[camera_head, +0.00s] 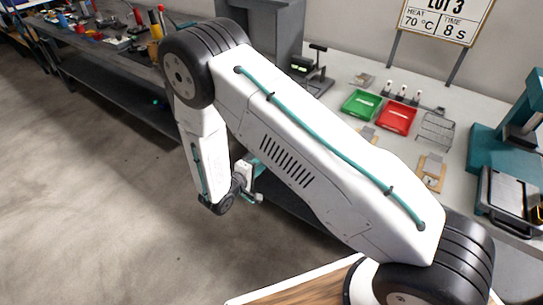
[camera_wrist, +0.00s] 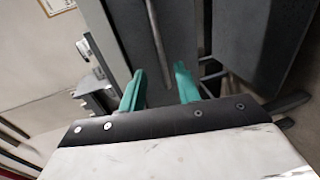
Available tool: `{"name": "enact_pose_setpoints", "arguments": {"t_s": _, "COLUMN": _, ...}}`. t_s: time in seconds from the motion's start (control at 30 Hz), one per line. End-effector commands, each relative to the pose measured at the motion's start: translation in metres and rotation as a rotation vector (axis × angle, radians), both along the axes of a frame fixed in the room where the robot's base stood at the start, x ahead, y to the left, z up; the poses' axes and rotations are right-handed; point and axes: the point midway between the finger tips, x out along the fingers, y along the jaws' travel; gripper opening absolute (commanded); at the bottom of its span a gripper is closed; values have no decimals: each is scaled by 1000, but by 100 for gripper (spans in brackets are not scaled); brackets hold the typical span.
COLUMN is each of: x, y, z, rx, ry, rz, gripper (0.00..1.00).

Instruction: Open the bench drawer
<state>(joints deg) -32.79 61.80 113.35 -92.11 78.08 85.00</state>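My gripper (camera_wrist: 160,78) shows in the wrist view with its two teal fingers spread apart and nothing seen held between them. A dark grey panel (camera_wrist: 125,25), which looks like the bench drawer front, fills the view ahead. A thin metal bar (camera_wrist: 158,40), probably its handle, runs down the panel, and its near end lies between the fingertips in the picture. I cannot tell whether the fingers reach around it; no contact shows. In the head view my gripper (camera_head: 256,181) is low at the bench's front side, and my arm hides most of the drawer area.
The light bench top (camera_head: 345,80) holds a green tray (camera_head: 361,104), a red tray (camera_head: 396,117), a wire rack (camera_head: 436,129) and a teal press (camera_head: 508,140). A cluttered workbench (camera_head: 110,75) stands at the back left. The concrete floor (camera_head: 90,190) at left is clear.

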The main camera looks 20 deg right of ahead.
Motion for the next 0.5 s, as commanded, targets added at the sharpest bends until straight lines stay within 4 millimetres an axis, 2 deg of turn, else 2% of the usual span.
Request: {"name": "enact_pose_setpoints", "arguments": {"t_s": 0.5, "x": 39, "y": -56, "z": -16, "rx": 1, "ry": 1, "rz": -1, "gripper": 33}}
